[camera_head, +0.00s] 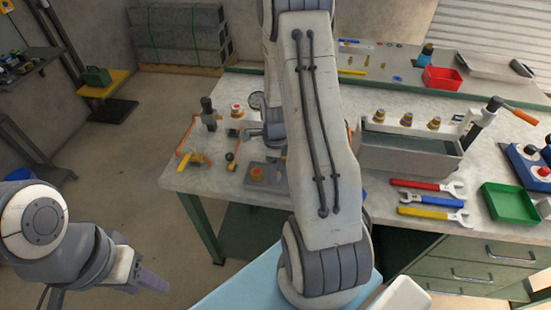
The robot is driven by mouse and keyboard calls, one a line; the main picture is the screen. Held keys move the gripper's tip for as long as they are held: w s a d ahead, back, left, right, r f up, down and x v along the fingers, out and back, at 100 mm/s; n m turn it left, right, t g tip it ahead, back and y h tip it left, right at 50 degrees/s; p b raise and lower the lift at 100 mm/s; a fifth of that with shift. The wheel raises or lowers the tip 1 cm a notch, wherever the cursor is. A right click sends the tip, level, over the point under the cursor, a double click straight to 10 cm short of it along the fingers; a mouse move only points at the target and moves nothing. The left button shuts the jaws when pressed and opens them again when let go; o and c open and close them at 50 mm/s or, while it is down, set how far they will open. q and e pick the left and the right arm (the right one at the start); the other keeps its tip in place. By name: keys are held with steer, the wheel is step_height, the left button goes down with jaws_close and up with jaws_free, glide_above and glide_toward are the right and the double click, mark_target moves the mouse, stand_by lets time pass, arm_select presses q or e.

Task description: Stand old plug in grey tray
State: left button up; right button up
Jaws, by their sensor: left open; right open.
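A small flat grey tray (271,183) lies near the bench's front edge, left of my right arm. A small orange-brass piece (256,174) stands upright on it and looks like the old plug; I cannot tell for sure. My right arm reaches up the middle and hides part of the bench. My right gripper (262,132) is open and partly hidden by the arm, just behind the tray and apart from the orange-brass piece. My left gripper (150,281) is open and empty at the lower left, over the floor, away from the bench.
A grey open box (408,158) stands right of my arm, before a white tank with several brass fittings (407,119). Wrenches (428,199) and a green tray (510,203) lie right. A red bin (441,78) stands behind. An orange-handled valve (193,158) is left.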

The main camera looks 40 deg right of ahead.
step_height(320, 180, up, 12)
steer(key=b, duration=0.1)
steer(key=s+a+r+n, duration=0.1)
steer(key=a+r+n, duration=0.1)
steer(key=a+n, duration=0.65)
steer(key=s+a+r+n, duration=0.1)
steer(key=a+r+n, duration=0.1)
steer(key=a+n, duration=0.65)
steer(key=s+a+r+n+y, duration=0.1)
steer(key=s+a+r+n, duration=0.1)
steer(key=s+a+n, duration=1.1)
steer(key=s+n, duration=0.2)
steer(key=n, duration=0.3)
steer(key=shift+r, duration=0.35)
